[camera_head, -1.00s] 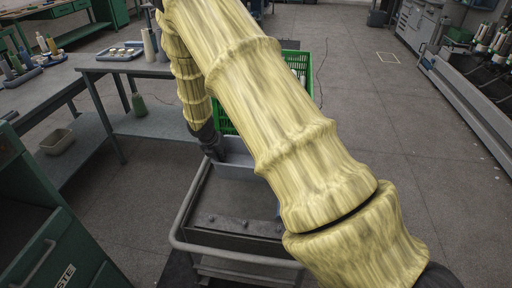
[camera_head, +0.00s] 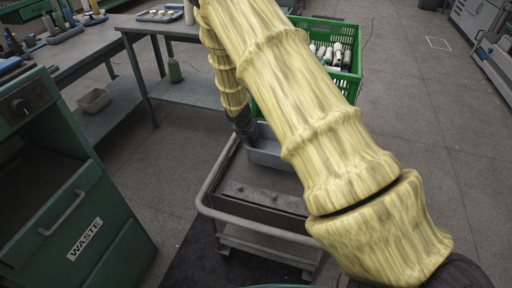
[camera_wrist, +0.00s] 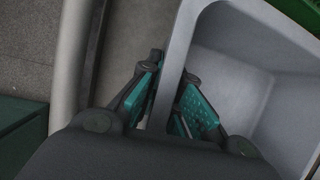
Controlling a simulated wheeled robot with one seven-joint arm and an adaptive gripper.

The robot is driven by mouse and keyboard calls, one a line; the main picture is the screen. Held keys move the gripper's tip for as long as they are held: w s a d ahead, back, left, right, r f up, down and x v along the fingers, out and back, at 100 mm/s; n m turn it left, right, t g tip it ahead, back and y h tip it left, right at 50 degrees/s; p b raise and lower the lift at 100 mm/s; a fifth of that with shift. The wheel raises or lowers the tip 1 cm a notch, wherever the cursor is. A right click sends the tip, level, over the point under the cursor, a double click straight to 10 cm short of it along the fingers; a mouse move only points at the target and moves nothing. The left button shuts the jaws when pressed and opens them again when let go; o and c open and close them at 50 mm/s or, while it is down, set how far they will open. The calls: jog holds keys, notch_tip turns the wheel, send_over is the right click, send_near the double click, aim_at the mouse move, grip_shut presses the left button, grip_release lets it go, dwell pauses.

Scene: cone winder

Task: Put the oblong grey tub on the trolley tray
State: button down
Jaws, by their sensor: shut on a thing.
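The oblong grey tub (camera_head: 272,153) shows in the head view at the far end of the trolley, partly hidden by my arm. My gripper (camera_head: 247,134) is at its left end. In the wrist view my gripper (camera_wrist: 172,88) is shut on the wall of the tub (camera_wrist: 240,75), with teal pads on either side of it. The tub looks empty and about level. The trolley tray (camera_head: 262,180) is dark, with a pale rail around it. The tub overlaps its far part; I cannot tell whether it touches the tray.
A green crate (camera_head: 357,70) with bobbins stands just beyond the tub. A green cabinet marked WASTE (camera_head: 85,225) is at the left. Floor at the right is clear.

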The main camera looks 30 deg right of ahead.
jog(key=shift+f, duration=2.15)
jog(key=c, duration=1.6)
grip_release()
jog(key=v, duration=1.2)
